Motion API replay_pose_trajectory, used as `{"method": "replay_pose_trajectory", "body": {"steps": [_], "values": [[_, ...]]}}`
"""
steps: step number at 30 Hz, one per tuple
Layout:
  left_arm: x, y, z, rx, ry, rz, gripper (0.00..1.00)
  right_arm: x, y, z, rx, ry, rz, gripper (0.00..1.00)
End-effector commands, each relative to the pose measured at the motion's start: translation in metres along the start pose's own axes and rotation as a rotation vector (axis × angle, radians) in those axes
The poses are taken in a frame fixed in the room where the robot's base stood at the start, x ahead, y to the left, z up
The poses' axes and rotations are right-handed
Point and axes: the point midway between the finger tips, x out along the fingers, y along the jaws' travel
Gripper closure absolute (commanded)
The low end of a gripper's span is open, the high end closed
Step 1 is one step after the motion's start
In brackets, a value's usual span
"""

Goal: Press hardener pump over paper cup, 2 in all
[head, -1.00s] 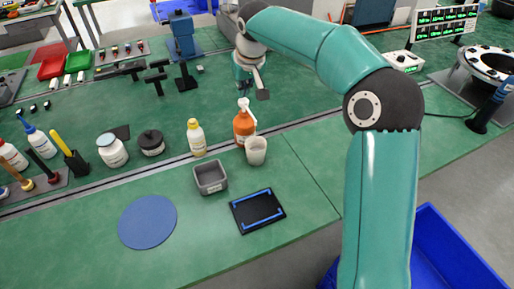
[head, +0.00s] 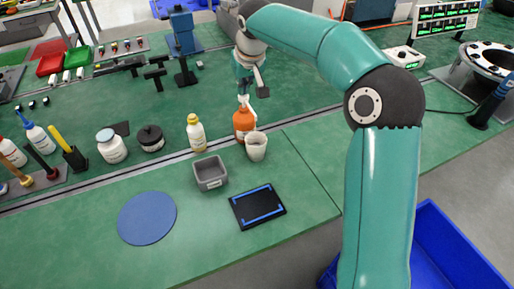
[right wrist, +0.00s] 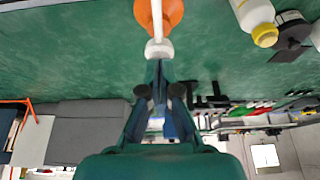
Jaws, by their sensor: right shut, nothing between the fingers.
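The hardener bottle (head: 243,123) is orange with a white pump head (head: 245,101) and stands upright. The pump head also shows in the right wrist view (right wrist: 158,48), just beyond my fingertips. The white paper cup (head: 256,147) stands upright in front of the bottle, under the spout side. My right gripper (head: 243,92) is shut and empty, pointing down directly over the pump head. Its fingertips (right wrist: 160,68) are at or very close to the pump head; I cannot tell whether they touch. The cup's inside is not clear. My left gripper is out of view.
A yellow-capped bottle (head: 196,133) stands left of the hardener, with a grey square container (head: 210,172) in front. A black tray with blue strips (head: 257,206) and a blue round mat (head: 147,218) lie nearer. The front green bench between them is clear.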

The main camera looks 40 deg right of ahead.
Motion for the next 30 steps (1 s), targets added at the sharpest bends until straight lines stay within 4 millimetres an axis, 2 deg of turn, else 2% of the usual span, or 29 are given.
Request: {"method": "replay_pose_trajectory", "body": {"steps": [17,30], "values": [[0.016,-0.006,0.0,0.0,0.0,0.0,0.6,0.021,0.0,0.01,0.0,-0.004,0.001,1.0],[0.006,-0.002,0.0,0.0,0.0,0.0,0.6,0.012,0.0,0.006,0.0,-0.009,0.001,1.0]]}}
